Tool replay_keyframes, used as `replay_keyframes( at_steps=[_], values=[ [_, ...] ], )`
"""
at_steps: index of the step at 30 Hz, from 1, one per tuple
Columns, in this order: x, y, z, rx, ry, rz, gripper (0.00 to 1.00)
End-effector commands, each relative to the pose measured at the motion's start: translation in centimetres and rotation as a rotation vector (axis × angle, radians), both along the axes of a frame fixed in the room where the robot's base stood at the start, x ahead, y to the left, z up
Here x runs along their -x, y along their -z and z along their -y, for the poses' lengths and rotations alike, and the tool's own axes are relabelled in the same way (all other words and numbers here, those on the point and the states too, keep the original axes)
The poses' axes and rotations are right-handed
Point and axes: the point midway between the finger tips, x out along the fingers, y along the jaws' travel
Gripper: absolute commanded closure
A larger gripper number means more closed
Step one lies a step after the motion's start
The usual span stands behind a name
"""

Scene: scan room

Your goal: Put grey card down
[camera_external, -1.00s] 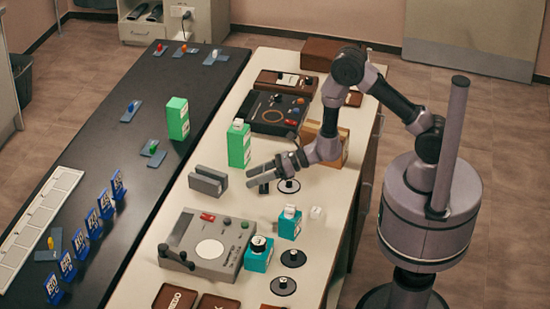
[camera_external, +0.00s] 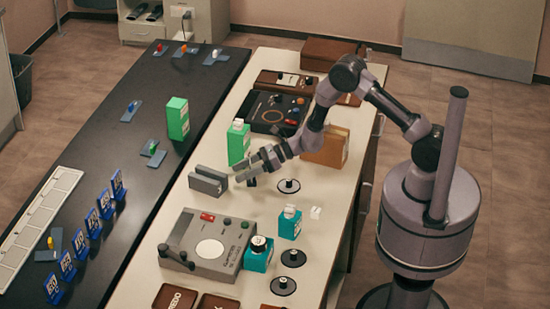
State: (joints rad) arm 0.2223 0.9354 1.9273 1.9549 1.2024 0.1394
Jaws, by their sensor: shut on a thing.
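My gripper (camera_external: 240,171) is over the pale table, just right of a grey slotted block (camera_external: 208,181). Its fingers point left toward the block, and a narrow gap shows between their tips. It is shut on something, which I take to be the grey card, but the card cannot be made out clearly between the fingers. A small dark patch shows just below the fingers; I cannot tell if it is part of the held thing or a shadow.
A green and white box (camera_external: 239,145) stands close behind my gripper. A black disc with a knob (camera_external: 288,186) lies to the right. An orange-brown box (camera_external: 326,147) stands behind the disc.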

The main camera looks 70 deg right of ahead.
Motion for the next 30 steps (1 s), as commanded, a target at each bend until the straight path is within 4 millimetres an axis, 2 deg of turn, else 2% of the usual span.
replay_keyframes(
  at_steps=[1, 4, 14, 15, 17, 18, 27, 30],
  values=[
    [0.0, 1.2, 0.0, -0.001, 0.0, -0.003, 0.93],
    [0.1, 3.2, 0.0, 0.0, 0.0, -0.002, 0.93],
    [0.1, 3.5, 0.0, 0.001, 0.0, -0.002, 0.93],
    [0.1, 3.3, 0.0, 0.001, 0.0, -0.002, 0.25],
    [0.1, 3.3, 0.0, 0.0, 0.0, -0.001, 0.13],
    [0.1, 3.3, 0.0, 0.0, 0.0, -0.001, 0.1],
    [0.1, 2.8, 0.0, 0.0, 0.0, -0.001, 0.1],
    [1.4, 2.2, 0.9, 0.0, 0.001, -0.003, 0.1]
  ],
)
